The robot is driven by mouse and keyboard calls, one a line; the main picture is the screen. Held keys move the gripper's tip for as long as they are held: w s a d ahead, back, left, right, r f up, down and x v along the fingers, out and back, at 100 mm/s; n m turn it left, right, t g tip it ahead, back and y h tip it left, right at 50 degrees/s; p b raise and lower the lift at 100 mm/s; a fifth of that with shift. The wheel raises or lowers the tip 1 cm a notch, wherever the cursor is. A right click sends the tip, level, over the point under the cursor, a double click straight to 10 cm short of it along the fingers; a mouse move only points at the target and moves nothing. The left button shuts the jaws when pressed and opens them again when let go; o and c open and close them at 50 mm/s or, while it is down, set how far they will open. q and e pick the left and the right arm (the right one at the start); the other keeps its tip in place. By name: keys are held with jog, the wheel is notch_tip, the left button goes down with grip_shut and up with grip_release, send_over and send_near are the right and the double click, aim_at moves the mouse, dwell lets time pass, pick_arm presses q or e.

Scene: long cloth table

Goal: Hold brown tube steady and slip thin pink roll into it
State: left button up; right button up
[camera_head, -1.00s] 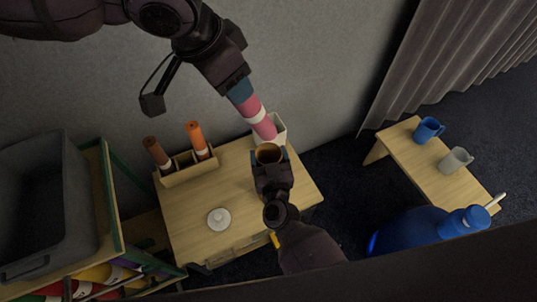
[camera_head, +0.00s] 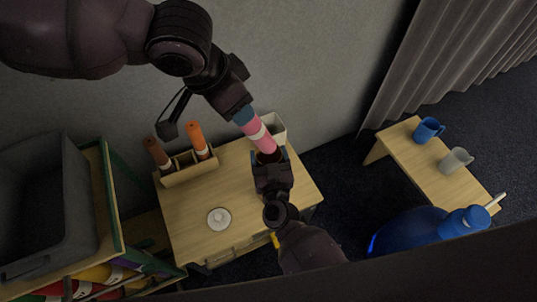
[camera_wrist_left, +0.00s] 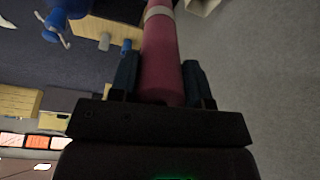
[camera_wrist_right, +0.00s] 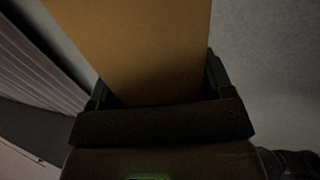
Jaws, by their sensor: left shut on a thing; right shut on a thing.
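My left gripper (camera_head: 243,114) is shut on the thin pink roll (camera_head: 258,133), which has a pale band and slants down to the right. The left wrist view shows the pink roll (camera_wrist_left: 162,62) between both fingers. My right gripper (camera_head: 270,168) is shut on the brown tube (camera_head: 268,156), which fills much of the right wrist view (camera_wrist_right: 145,45). In the head view the roll's lower end meets the tube's mouth and covers much of it. How far the end is inside is hidden.
A wooden table (camera_head: 245,205) is below, with a white lidded object (camera_head: 218,218), a wooden holder (camera_head: 188,172) with brown and orange rolls, and a white container (camera_head: 276,128) near the wall. A grey bin (camera_head: 45,205) stands left. A bench (camera_head: 435,165) with mugs is right.

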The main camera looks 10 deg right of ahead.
pick_arm(q)
jog(key=shift+f, duration=3.1)
jog(key=o, duration=1.3)
jog(key=shift+r, duration=0.1)
jog(key=v, duration=1.2)
pick_arm(e)
jog(key=o, duration=1)
jog(key=shift+s+d, duration=0.1)
jog(key=shift+s, duration=5.95)
